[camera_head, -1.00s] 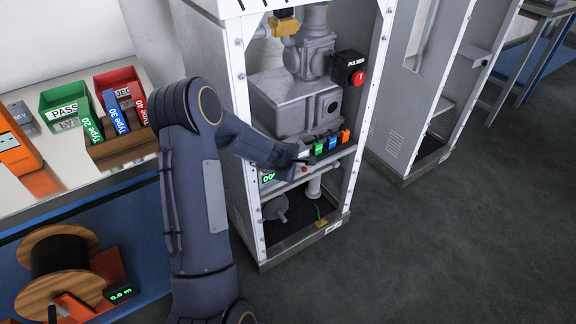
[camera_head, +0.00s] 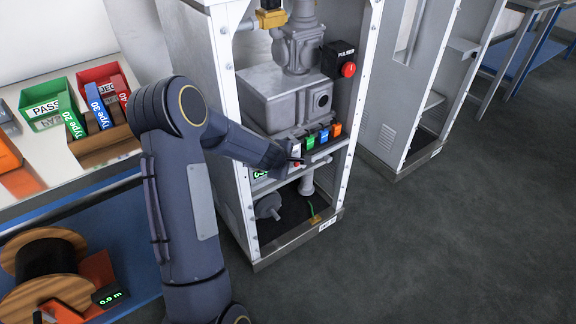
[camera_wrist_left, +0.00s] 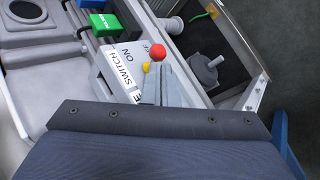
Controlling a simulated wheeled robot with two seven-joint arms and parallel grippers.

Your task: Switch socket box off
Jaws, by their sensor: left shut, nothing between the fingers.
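The socket box shows in the left wrist view as a white box (camera_wrist_left: 118,70) with the words SWITCH and ON on its face. A lever with a red ball tip (camera_wrist_left: 157,52) stands by its edge, with a small yellow part (camera_wrist_left: 146,68) beside it. My left gripper (camera_wrist_left: 163,76) is shut and empty, its fingertips close to the red ball; I cannot tell whether they touch. In the head view my left gripper (camera_head: 298,160) reaches the shelf in the frame and hides most of the box.
Green, blue and orange blocks (camera_head: 323,136) line the shelf right of the gripper. A grey machine (camera_head: 285,98) stands behind, with a red PULSER button (camera_head: 348,69) above right. The white frame posts (camera_head: 358,110) bound the opening. A table with bins (camera_head: 45,105) is at left.

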